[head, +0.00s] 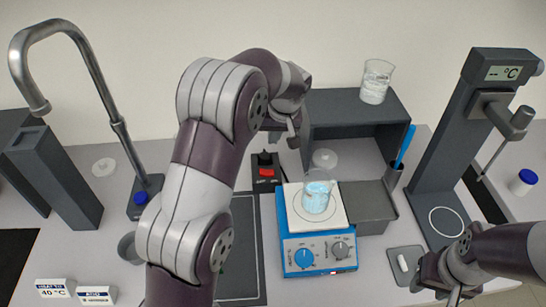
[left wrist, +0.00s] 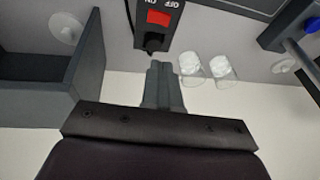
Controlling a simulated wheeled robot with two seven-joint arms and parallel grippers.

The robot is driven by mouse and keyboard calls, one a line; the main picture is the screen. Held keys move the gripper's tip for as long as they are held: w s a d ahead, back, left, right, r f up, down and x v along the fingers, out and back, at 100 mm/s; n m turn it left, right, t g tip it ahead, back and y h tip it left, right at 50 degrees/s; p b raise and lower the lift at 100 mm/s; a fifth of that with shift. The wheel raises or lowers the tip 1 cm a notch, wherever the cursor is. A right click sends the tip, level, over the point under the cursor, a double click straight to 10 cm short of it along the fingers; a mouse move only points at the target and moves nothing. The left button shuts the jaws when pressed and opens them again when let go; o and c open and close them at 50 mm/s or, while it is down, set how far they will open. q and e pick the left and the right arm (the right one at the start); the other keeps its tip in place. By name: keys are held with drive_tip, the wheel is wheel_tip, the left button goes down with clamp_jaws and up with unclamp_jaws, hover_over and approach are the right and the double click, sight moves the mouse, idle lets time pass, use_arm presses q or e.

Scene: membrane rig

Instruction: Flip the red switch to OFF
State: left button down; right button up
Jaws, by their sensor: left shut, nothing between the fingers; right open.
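The red switch (head: 266,172) sits on a small black box (head: 265,184) left of the blue hotplate. The red switch also shows at the top of the left wrist view (left wrist: 158,18), with ON and OFF lettering beside it. I cannot tell which way the rocker is tilted. My left gripper (head: 274,137) is behind the box, partly hidden by its own wrist in the head view. In the left wrist view its fingers (left wrist: 162,66) are shut and empty, close to the box's black cable end, apart from the red switch. My right gripper (head: 453,296) is open at the lower right.
The blue hotplate (head: 318,252) carries a beaker of blue liquid (head: 317,198). A dark shelf (head: 356,110) with a beaker (head: 376,82) stands behind. A grey bin (head: 362,207) is beside the hotplate; a tall stand (head: 440,145) is at right, a faucet (head: 85,60) at left.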

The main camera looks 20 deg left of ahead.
use_arm(q)
drive_tip(key=p, duration=0.4)
approach(262, 171)
drive_tip(key=x, duration=0.3)
drive_tip(key=w+x, duration=0.1)
drive_tip(key=x, duration=0.1)
drive_tip(key=shift+a, duration=0.45)
drive_tip(key=shift+s+a+f, duration=0.15)
drive_tip(key=shift+a+f, duration=0.05)
drive_tip(key=shift+f, duration=0.25)
use_arm(e)
wheel_tip(262, 171, up, 4)
drive_tip(key=shift+r, duration=0.2)
use_arm(q)
drive_tip(key=shift+p, duration=0.3)
use_arm(e)
drive_tip(key=shift+r, duration=0.1)
